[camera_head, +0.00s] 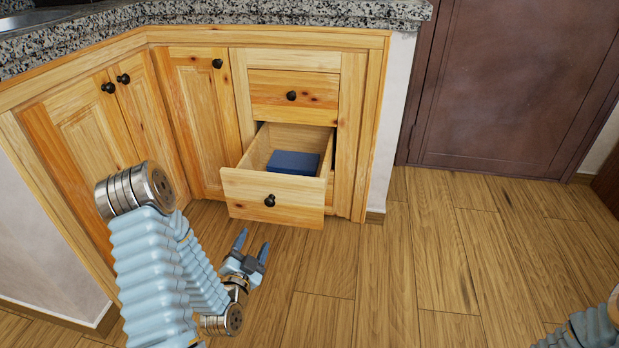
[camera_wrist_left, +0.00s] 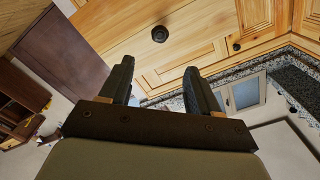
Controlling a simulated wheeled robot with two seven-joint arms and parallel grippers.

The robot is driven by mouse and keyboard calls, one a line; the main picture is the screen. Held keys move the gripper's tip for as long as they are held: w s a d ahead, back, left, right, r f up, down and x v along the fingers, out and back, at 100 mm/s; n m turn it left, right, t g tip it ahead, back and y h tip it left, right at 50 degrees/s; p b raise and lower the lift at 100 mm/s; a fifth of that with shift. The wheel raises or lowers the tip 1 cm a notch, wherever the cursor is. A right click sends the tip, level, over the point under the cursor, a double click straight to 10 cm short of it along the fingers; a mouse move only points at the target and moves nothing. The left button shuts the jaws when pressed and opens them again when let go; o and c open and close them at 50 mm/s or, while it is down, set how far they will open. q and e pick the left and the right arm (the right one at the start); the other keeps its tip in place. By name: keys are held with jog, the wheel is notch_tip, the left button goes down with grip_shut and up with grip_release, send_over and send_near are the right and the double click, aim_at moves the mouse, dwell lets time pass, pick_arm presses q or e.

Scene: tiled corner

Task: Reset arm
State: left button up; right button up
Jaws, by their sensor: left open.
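My left arm comes in from the lower left in the head view. My left gripper (camera_head: 251,246) is open and empty, with its two fingers apart, in front of and below the open drawer (camera_head: 245,196). In the left wrist view the gripper (camera_wrist_left: 158,85) also shows two separated fingers with nothing between them. Part of my right arm (camera_head: 590,330) shows at the lower right corner of the head view; its gripper is out of frame.
A dark blue box (camera_head: 294,162) lies inside the pulled-out lower drawer. The upper drawer (camera_head: 293,95) and cabinet doors (camera_head: 105,125) are shut. A granite countertop (camera_head: 230,12) runs above. Wooden floor (camera_head: 430,260) is clear to the right, up to a brown door (camera_head: 510,80).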

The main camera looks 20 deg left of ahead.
pick_arm(q)
jog(key=d+f+n+g+h+p, duration=0.2)
jog(key=d+f+g+h+p, duration=0.4)
jog(key=d, duration=0.6)
jog(key=s+d+f+n+g+h+p, duration=0.1)
jog(key=s+d+f+n+g, duration=0.1)
jog(key=s+d+g, duration=0.3)
jog(key=s+d+f+n+g+h+p, duration=0.1)
jog(key=s+d+f+n+g, duration=0.1)
jog(key=s+d+g, duration=0.3)
jog(key=s+d+f, duration=0.1)
jog(key=s+d, duration=0.2)
jog(key=s, duration=0.1)
jog(key=shift+d+f+n+g+p, duration=0.15)
jog(key=shift+d+n+g+p, duration=0.15)
jog(key=shift+d+n, duration=0.1)
jog(key=shift+a+h, duration=0.1)
jog(key=shift+h, duration=0.2)
